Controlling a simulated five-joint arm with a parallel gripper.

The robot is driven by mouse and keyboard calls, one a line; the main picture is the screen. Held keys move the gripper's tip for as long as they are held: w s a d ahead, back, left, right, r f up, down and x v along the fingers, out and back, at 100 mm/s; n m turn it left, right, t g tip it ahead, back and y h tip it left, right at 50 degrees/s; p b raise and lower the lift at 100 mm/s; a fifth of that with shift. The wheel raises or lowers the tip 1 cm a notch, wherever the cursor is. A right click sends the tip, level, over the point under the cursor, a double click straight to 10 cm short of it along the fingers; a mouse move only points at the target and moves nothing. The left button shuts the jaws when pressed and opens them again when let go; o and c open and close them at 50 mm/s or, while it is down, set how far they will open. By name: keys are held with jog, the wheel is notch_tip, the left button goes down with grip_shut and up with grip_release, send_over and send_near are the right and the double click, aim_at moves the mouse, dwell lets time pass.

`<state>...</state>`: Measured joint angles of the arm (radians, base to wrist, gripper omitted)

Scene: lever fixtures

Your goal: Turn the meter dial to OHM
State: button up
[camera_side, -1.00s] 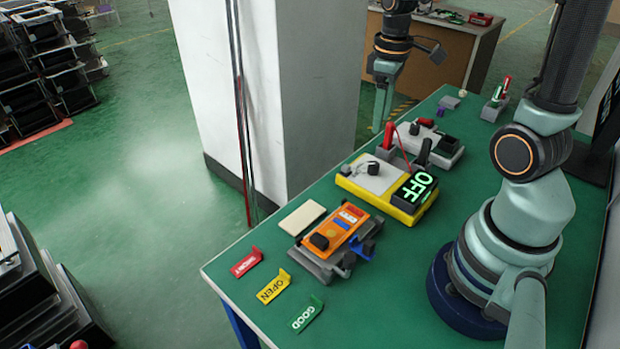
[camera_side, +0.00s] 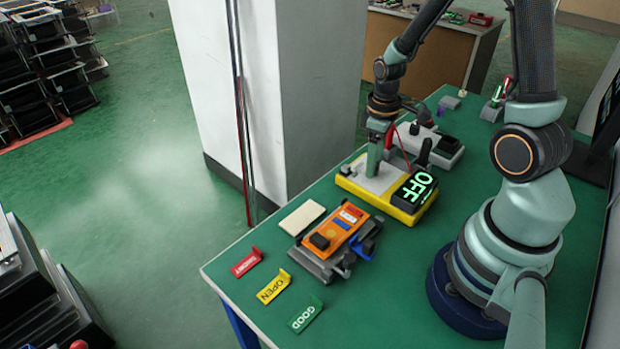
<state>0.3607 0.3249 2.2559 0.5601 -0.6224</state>
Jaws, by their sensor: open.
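The yellow meter (camera_side: 358,189) lies on the green table, with a pale grey face (camera_side: 389,182). My gripper (camera_side: 374,172) points down over the meter's face, at the place of the dial. The dial is hidden behind the fingers, so I cannot tell whether they touch it. The jaws are open.
A red probe and a black probe (camera_side: 423,152) stand behind the meter. A grey device (camera_side: 445,150) sits beyond them. An orange unit in a clamp fixture (camera_side: 334,232) is in front. Red, yellow (camera_side: 273,286) and green tags lie near the front edge.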

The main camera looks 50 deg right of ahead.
grip_shut()
jog(key=shift+m, duration=0.3)
jog(key=m, duration=0.4)
jog(key=shift+m, duration=2)
grip_release()
